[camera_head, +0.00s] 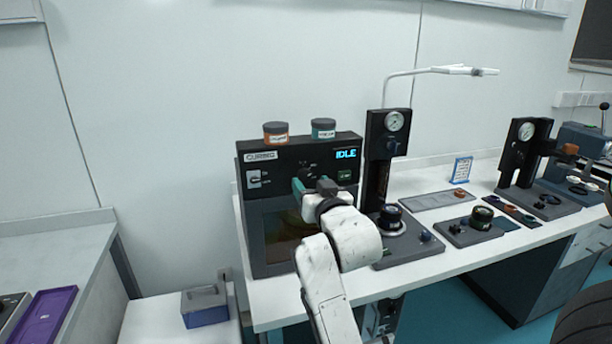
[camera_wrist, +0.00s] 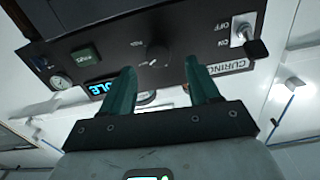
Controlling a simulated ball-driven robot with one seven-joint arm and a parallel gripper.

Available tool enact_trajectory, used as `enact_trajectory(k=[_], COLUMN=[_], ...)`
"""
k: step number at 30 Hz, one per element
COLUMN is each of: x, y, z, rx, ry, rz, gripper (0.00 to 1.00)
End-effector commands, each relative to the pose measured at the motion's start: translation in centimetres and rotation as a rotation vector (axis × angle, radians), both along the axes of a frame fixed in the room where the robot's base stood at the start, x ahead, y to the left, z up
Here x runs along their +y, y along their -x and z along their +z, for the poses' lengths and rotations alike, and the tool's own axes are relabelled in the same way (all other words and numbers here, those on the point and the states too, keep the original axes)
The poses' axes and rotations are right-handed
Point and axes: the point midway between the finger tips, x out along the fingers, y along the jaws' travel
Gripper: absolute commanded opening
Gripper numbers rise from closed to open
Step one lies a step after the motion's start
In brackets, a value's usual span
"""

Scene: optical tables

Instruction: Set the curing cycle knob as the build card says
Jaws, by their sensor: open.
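The curing unit (camera_head: 290,155) is a dark box with a front panel, and its display (camera_head: 346,154) reads IDLE. The cycle knob (camera_wrist: 157,56) is a small dark dial with a light pointer mark, seen upside down in the wrist view. Its scale marks are too small to read. My gripper (camera_wrist: 160,68) is open, its two green fingers on either side of the knob's line of view and apparently short of it. In the head view my gripper (camera_head: 313,188) is in front of the panel. A blue-framed card (camera_head: 461,170) stands on the bench, its text unreadable.
On the panel are a green start button (camera_wrist: 85,54) and an ON/OFF switch (camera_wrist: 241,35). Two lidded jars (camera_head: 276,132) (camera_head: 323,129) stand on top of the unit. A gauge stand (camera_head: 387,140) is close on the right. A blue-grey box (camera_head: 205,306) sits lower left.

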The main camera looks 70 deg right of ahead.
Motion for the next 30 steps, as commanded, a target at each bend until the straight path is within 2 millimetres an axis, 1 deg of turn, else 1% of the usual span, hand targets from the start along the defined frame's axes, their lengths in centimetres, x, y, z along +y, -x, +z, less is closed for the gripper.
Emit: enact_trajectory(k=[1, 3, 9, 13, 20, 30], x=[-0.8, -1.6, -3.0, -3.4, -3.4, -3.3], y=[-0.6, -1.3, -2.6, -2.8, -2.9, -2.9], z=[0.2, 0.2, 0.0, 0.0, -0.1, -0.1], rx=[0.000, 0.000, 0.001, 0.001, 0.001, 0.001], ry=[-0.002, -0.002, -0.001, -0.001, -0.001, -0.001], rz=[-0.002, -0.002, 0.000, 0.000, 0.001, 0.001], gripper=[0.61, 0.61, 0.61, 0.61, 0.61, 0.29])
